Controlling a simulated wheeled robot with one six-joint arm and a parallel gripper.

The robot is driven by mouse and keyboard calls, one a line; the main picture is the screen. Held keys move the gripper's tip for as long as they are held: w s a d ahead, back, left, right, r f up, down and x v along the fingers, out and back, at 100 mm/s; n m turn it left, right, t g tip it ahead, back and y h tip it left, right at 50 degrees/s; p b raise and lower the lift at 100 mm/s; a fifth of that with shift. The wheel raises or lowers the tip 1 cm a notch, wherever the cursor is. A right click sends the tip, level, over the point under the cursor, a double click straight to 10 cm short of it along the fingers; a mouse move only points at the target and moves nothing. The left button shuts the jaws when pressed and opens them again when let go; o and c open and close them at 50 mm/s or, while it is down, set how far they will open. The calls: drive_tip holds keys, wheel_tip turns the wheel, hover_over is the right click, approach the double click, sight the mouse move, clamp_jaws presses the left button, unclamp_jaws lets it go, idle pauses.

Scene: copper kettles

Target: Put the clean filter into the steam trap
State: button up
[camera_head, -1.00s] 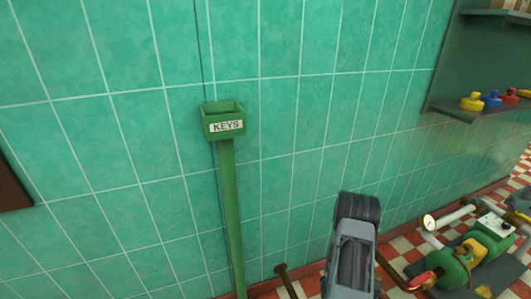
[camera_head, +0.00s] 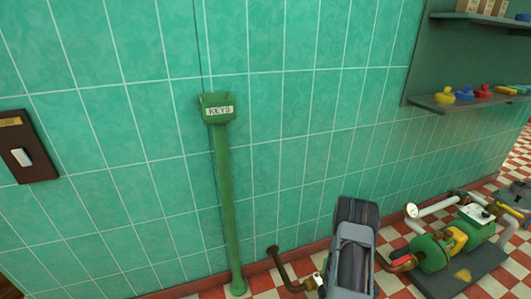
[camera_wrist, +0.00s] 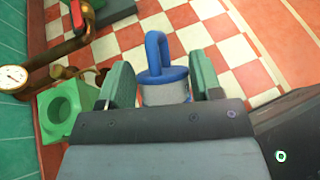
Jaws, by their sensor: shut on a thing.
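The filter (camera_wrist: 165,93) is a pale cylinder with a blue top and a blue loop handle, seen in the wrist view. My gripper (camera_wrist: 161,80) has its green fingers on either side of the filter and is shut on it. The filter's lower part is hidden behind the gripper body. A green housing with a round open hole (camera_wrist: 62,108), apparently the steam trap, stands left of my gripper in the wrist view, apart from the filter. In the head view my arm covers the gripper and filter, and I cannot make out the trap.
A pressure gauge (camera_wrist: 13,77) and brown pipe (camera_wrist: 62,50) sit beside the green housing. The head view shows a green pump (camera_head: 432,252) at right, a green KEYS post (camera_head: 226,190), a wall switch (camera_head: 27,147) and a shelf (camera_head: 445,104). The checkered floor beyond the filter looks clear.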

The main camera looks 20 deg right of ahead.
drive_tip(key=w+a+r+n+t+y, duration=0.1)
drive_tip(key=w+a+r+n+t, duration=0.45)
drive_tip(key=w, duration=0.45)
drive_tip(key=w+a+r+n+t+y, duration=0.1)
drive_tip(key=w+a+r+n+t, duration=0.45)
drive_tip(key=w, duration=0.55)
drive_tip(key=w+a+r+n+t+y, duration=0.2)
drive_tip(key=w+a+r+n, duration=0.1)
drive_tip(key=a, duration=0.5)
drive_tip(key=w+a+r+n+t+y, duration=0.2)
drive_tip(key=a+r, duration=0.1)
drive_tip(key=a, duration=0.4)
drive_tip(key=w+a+r+n+t+y, duration=0.3)
drive_tip(key=a+r, duration=0.1)
drive_tip(key=a, duration=0.4)
wheel_tip(320, 180, up, 35)
drive_tip(key=d+p, duration=0.1)
drive_tip(key=p, duration=2.9)
drive_tip(key=shift+s+r, duration=0.2)
drive_tip(key=shift+s, duration=0.05)
drive_tip(key=shift+f+m+h, duration=0.1)
drive_tip(key=shift+m+h, duration=0.2)
